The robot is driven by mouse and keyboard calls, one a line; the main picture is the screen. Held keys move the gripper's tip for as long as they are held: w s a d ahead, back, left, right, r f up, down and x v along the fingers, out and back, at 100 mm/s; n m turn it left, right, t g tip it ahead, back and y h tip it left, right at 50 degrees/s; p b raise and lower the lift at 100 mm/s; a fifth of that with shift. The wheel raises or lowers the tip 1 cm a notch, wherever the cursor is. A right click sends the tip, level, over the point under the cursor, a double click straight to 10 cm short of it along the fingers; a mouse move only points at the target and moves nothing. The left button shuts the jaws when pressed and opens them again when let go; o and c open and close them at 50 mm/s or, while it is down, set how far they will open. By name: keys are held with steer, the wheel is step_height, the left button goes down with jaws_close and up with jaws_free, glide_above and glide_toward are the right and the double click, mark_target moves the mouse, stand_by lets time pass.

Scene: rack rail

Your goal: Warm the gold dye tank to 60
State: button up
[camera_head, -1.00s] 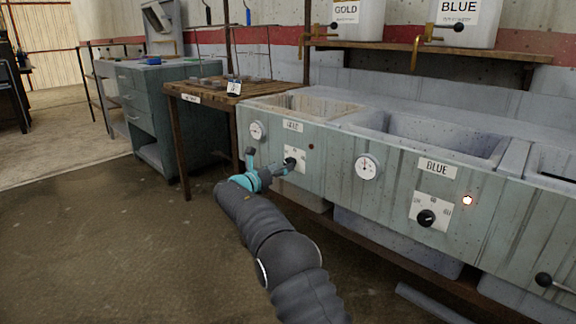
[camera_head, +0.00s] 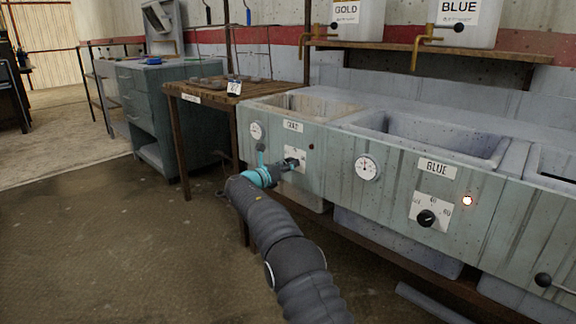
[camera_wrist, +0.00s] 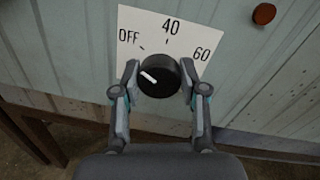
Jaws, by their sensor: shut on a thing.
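The gold tank (camera_head: 322,103) is the left basin in the bench, with a "GOLD" label (camera_head: 292,126) on its front. Its black dial knob (camera_wrist: 160,75) sits on a white plate (camera_wrist: 176,28) marked OFF, 40 and 60. The knob's white line points up and left, toward the OFF side. My gripper (camera_wrist: 158,88) is shut on the knob, one finger on each side; in the head view my gripper (camera_head: 288,168) covers part of the dial. A dark red, unlit lamp (camera_wrist: 264,14) is right of the plate. A round gauge (camera_head: 256,131) is left of the label.
The blue tank (camera_head: 425,133) is to the right, with its own gauge (camera_head: 367,167), knob (camera_head: 426,218) and glowing lamp (camera_head: 467,200). A wooden table (camera_head: 205,92) stands left of the bench. The floor in front is clear.

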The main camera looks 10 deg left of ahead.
steer(key=shift+m, duration=0.4)
steer(key=m+b, duration=0.1)
steer(key=m, duration=0.4)
steer(key=shift+m+h+b, duration=0.3)
steer(key=shift+b, duration=0.1)
steer(key=m+b, duration=0.1)
steer(key=m, duration=0.5)
steer(key=shift+f+m+b, duration=0.1)
steer(key=shift+m+b, duration=0.3)
steer(key=m+h, duration=0.1)
steer(key=m, duration=0.4)
steer(key=shift+m, duration=0.4)
steer(key=m+p, duration=0.1)
steer(key=m, duration=0.5)
steer(key=shift+g, duration=0.4)
steer(key=o, duration=1.1)
steer(key=shift+o, duration=0.2)
